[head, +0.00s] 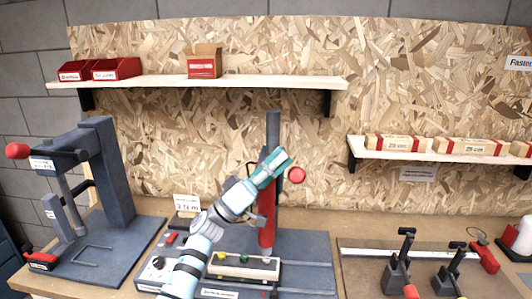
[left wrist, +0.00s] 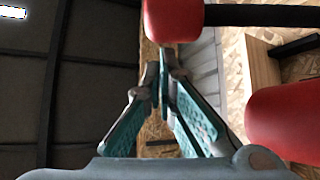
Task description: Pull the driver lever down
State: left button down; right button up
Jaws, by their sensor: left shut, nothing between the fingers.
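The red ball knob (head: 297,174) of a lever stands out to the right of the middle machine's dark upright post (head: 272,128). In the left wrist view the red knob (left wrist: 172,18) sits on a dark rod (left wrist: 255,15) at the top. My left gripper (head: 287,157) is shut and empty, its teal fingers crossing in front of the post. The fingertips are close to the knob; whether they touch it I cannot tell. The machine's red body (head: 267,226) hangs lower on the post and is partly hidden. My right gripper is not in view.
A grey press (head: 115,180) with another red knob (head: 17,151) stands at the left. A control box (head: 240,265) lies in front of the post. Toggle clamps (head: 397,273) stand at the right. Shelves (head: 200,83) with boxes hang behind.

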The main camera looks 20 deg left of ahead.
pick_arm(q)
jog(key=shift+s+f, duration=0.15)
jog(key=shift+f, duration=0.1)
jog(key=shift+d+f, duration=0.1)
